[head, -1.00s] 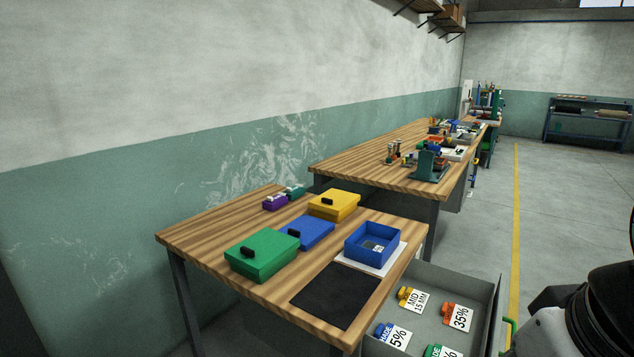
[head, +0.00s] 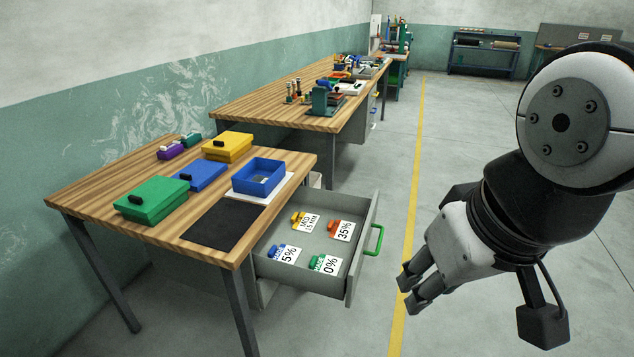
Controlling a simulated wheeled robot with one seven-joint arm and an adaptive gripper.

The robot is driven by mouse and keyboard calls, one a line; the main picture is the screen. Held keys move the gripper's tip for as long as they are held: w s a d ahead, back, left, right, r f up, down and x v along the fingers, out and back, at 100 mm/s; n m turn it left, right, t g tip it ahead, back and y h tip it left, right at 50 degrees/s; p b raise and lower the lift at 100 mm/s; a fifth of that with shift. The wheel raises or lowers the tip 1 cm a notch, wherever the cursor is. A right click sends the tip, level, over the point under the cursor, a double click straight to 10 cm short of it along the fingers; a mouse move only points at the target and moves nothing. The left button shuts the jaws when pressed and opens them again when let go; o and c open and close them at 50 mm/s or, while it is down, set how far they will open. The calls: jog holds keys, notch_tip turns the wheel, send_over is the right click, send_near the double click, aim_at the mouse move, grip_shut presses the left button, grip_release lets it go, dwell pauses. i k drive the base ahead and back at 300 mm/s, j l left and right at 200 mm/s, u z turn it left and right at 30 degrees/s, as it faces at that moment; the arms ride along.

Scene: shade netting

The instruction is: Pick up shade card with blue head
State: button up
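The shade card with the blue head (head: 285,254) lies in the open grey drawer, at the front left of the drawer floor. Its white label reads 5%. A green-headed card (head: 327,264) marked 0% lies to its right. A yellow-headed card (head: 305,222) marked MID 15 MM and an orange-headed card (head: 342,230) marked 35% lie behind. My gripper (head: 412,290) is to the right of the drawer, apart from it and from all the cards. Its fingers point down and left, with nothing visible held. The angle does not show how far they are apart.
The open drawer (head: 347,282) has a green handle (head: 374,240) on its right end. The wooden bench (head: 80,202) beside it carries green, blue and yellow lidded boxes, an open blue tray (head: 258,178) and a black mat (head: 222,222). Floor to the right is clear.

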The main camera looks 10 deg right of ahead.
aim_at(287, 254)
jog(key=k+l, duration=0.1)
jog(key=l, duration=0.15)
jog(key=k+l, duration=0.1)
jog(key=l, duration=0.15)
jog(key=i+j, duration=0.2)
jog(key=i+j+z, duration=0.15)
jog(key=j, duration=0.3)
jog(key=i+j, duration=0.25)
jog(key=i+j+z, duration=0.15)
jog(key=j, duration=0.25)
jog(key=i+j, duration=0.15)
jog(key=j, duration=0.2)
jog(key=i+j+z, duration=0.1)
jog(key=j, duration=0.3)
jog(key=i+j+z, duration=0.1)
jog(key=i+j, duration=0.3)
jog(key=j, duration=0.35)
jog(key=z, duration=0.05)
